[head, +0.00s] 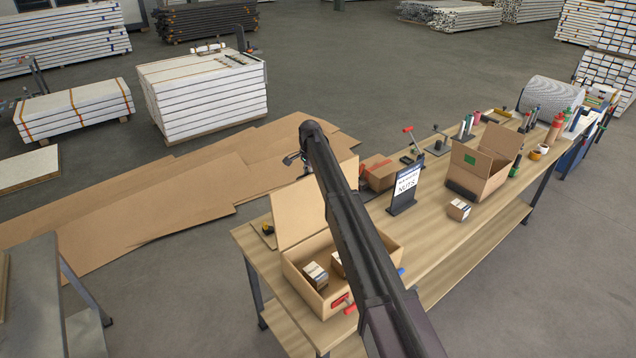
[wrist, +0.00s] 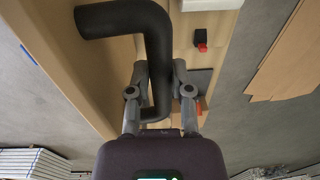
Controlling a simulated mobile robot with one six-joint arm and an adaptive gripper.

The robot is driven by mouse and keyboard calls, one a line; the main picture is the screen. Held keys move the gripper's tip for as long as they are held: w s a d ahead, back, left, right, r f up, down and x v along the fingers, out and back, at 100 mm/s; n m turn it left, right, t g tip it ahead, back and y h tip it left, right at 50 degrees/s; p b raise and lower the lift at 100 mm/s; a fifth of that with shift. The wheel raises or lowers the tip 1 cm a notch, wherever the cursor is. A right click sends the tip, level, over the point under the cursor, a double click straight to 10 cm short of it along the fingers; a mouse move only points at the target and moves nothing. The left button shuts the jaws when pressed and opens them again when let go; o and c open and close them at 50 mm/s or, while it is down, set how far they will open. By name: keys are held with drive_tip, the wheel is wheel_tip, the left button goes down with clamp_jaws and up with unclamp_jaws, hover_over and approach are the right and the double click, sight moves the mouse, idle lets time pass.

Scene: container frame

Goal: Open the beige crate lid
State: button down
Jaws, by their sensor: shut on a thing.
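The beige crate (head: 301,272) stands at the near left end of the workbench. Its lid (head: 297,213) is raised and stands steeply up at the crate's back side. My arm crosses in front and hides part of the lid and crate. My gripper (head: 293,159) is at the lid's upper edge. In the wrist view, my gripper (wrist: 160,78) is shut on a thick dark bent handle (wrist: 125,17) at the beige lid (wrist: 60,40). Small cartons (head: 315,275) lie inside the crate.
The workbench (head: 440,235) also bears a sign stand (head: 405,188), a taped carton (head: 378,173), a second open box (head: 480,172) and a small carton (head: 458,209). Red-handled tools (head: 341,301) lie at the crate's front. Cardboard sheets (head: 160,195) cover the floor behind.

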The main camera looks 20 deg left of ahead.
drive_tip(key=w+a, duration=0.1)
drive_tip(key=a+f, duration=0.1)
drive_tip(key=w+a+b, duration=0.1)
drive_tip(key=shift+w+f, duration=0.25)
drive_tip(key=shift+w, duration=0.05)
drive_tip(key=c, duration=0.6)
unclamp_jaws()
drive_tip(key=shift+w+a, duration=0.1)
drive_tip(key=shift+c, duration=0.2)
drive_tip(key=shift+o, duration=0.5)
drive_tip(key=shift+f, duration=0.1)
